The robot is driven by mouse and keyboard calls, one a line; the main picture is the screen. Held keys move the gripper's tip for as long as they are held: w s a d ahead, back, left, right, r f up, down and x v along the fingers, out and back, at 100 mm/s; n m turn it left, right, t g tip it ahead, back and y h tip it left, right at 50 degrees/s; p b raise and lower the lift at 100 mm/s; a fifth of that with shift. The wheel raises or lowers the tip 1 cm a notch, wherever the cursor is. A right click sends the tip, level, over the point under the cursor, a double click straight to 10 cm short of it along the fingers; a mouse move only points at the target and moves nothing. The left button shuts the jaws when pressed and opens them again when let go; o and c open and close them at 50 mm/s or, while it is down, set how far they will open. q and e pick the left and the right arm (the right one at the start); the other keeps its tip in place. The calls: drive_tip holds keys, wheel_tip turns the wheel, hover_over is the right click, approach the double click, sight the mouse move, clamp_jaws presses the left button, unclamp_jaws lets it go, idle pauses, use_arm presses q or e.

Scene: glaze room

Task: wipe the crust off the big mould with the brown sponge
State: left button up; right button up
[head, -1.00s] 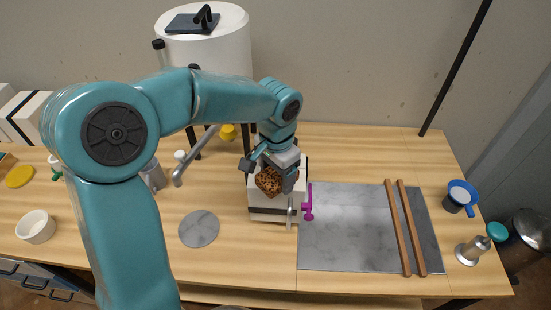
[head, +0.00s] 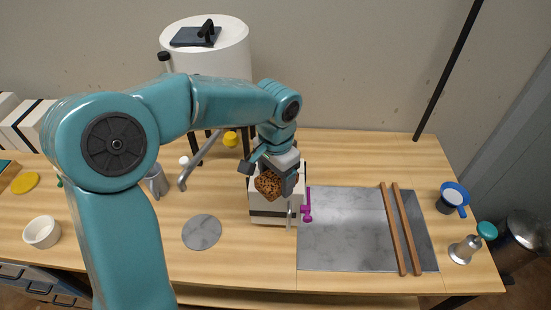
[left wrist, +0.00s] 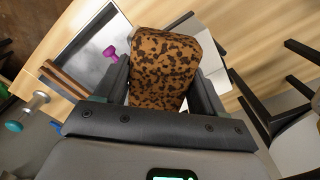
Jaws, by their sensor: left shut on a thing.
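The brown sponge (head: 268,185), speckled dark, is gripped between the fingers of my left gripper (head: 273,176). It also fills the middle of the left wrist view (left wrist: 163,65). The big mould (head: 268,215) is a white block with a dark band, standing on the table below the sponge. The sponge is at the top of the mould; I cannot tell whether it touches. The mould's top is largely hidden by the sponge and gripper, and I cannot make out any crust. My right gripper is not in view.
A magenta clamp (head: 307,205) sits at the mould's right side. A grey slab (head: 345,235) with two wooden strips (head: 399,230) lies to the right. A grey disc (head: 201,232) lies left. A white bucket (head: 228,55) stands behind.

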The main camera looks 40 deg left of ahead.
use_arm(q)
wheel_tip(320, 180, up, 3)
drive_tip(key=shift+s+d+r+p, duration=0.1)
drive_tip(key=shift+p, duration=0.85)
drive_tip(key=shift+r+p, duration=0.85)
drive_tip(key=shift+r, duration=0.05)
drive_tip(key=shift+n, duration=0.4)
